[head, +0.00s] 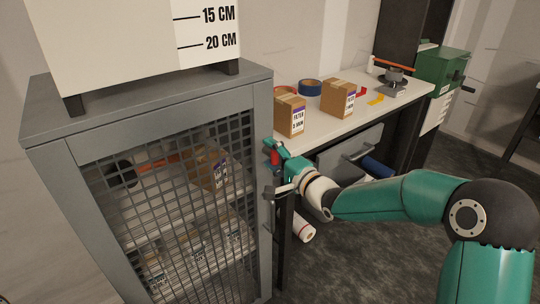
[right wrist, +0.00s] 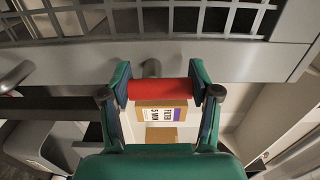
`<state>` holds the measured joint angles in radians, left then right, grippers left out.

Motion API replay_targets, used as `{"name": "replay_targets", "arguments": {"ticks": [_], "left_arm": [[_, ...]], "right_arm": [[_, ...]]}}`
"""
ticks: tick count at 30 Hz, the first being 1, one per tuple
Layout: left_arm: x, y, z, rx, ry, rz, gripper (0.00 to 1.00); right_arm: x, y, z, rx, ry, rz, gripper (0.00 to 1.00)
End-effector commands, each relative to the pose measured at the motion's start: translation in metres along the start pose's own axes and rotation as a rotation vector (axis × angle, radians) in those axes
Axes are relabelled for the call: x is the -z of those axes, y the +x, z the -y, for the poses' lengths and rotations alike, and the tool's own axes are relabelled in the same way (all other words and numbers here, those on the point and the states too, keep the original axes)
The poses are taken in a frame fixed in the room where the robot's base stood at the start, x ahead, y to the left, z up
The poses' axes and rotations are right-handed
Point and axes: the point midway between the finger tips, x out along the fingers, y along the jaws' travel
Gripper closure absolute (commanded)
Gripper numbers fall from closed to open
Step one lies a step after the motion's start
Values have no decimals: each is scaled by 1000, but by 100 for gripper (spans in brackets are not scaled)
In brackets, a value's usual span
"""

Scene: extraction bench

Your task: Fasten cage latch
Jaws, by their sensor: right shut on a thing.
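The grey cage (head: 150,100) stands at the left with its mesh door (head: 175,240) looking flush with the frame. A red latch handle (head: 275,158) is at the cage's right edge. My right gripper (head: 273,147) is at this handle, its arm coming in from the right. In the right wrist view the red handle (right wrist: 158,89) lies crosswise between the two green fingers, which are shut on it. A grey stem joins it to the cage frame (right wrist: 190,60). Whether the latch is engaged I cannot tell. My left gripper is not in view.
Inside the cage are shelves with boxes. A white roll (head: 303,228) is below. Bare floor shows at the lower middle.

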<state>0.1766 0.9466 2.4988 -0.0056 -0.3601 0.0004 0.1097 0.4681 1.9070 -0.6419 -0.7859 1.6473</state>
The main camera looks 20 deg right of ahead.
Motion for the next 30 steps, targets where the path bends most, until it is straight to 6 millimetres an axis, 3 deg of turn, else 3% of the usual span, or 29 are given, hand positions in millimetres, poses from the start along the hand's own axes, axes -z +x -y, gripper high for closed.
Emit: {"name": "replay_targets", "arguments": {"ticks": [17, 18, 22, 30], "left_arm": [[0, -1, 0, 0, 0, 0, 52], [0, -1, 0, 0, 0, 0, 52], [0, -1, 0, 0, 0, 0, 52], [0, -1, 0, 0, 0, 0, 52]], "right_arm": [[3, -1, -3, -8, 46, -6, 73], [3, -1, -4, -8, 46, -6, 35], [2, -1, -3, -7, 44, -5, 13], [2, -1, -1, -3, 41, -3, 12]]}}
